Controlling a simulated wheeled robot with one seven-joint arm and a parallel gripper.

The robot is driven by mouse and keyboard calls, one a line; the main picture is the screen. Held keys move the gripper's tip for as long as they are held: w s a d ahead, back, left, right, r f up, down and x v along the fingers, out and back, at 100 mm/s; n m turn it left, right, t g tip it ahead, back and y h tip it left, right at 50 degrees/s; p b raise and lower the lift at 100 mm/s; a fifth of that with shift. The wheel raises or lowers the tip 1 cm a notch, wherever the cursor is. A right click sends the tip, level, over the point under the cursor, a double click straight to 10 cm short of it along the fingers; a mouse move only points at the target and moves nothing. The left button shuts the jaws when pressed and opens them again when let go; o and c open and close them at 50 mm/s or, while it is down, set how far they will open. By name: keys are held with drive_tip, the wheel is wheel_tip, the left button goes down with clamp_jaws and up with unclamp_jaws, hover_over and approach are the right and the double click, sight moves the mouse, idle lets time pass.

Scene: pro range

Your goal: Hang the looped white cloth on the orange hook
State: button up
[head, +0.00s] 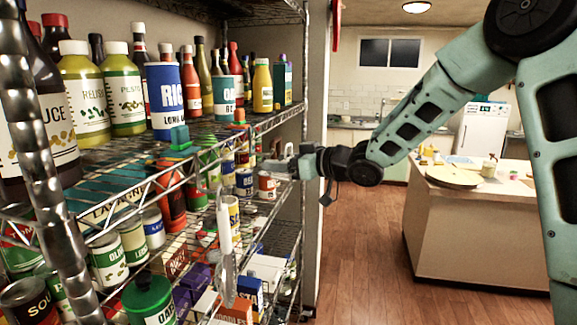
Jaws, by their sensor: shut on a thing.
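The looped white cloth (226,245) hangs as a narrow pale strip in front of the shelf rack, left of and below my gripper. Its upper loop is thin and hard to make out against the wire shelf. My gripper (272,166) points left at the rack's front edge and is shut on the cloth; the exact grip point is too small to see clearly. The orange hook (239,116) appears as a small orange piece on the upper shelf's front edge, left of and above my gripper. The cloth hangs below and apart from it.
A green piece (180,138) sits on the same shelf edge, farther left. Bottles, cans and boxes crowd the wire shelves (120,160). A metal post (45,170) stands near at left. A kitchen island (450,230) stands right, with clear wooden floor (365,260) between.

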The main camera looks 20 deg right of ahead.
drive_tip(key=w+a+f+b, duration=0.1)
drive_tip(key=w+a+b, duration=0.2)
drive_tip(key=a, duration=0.2)
drive_tip(key=shift+w+f, duration=0.3)
idle(0.4)
drive_tip(key=shift+f, duration=0.1)
idle(0.6)
drive_tip(key=o, duration=1)
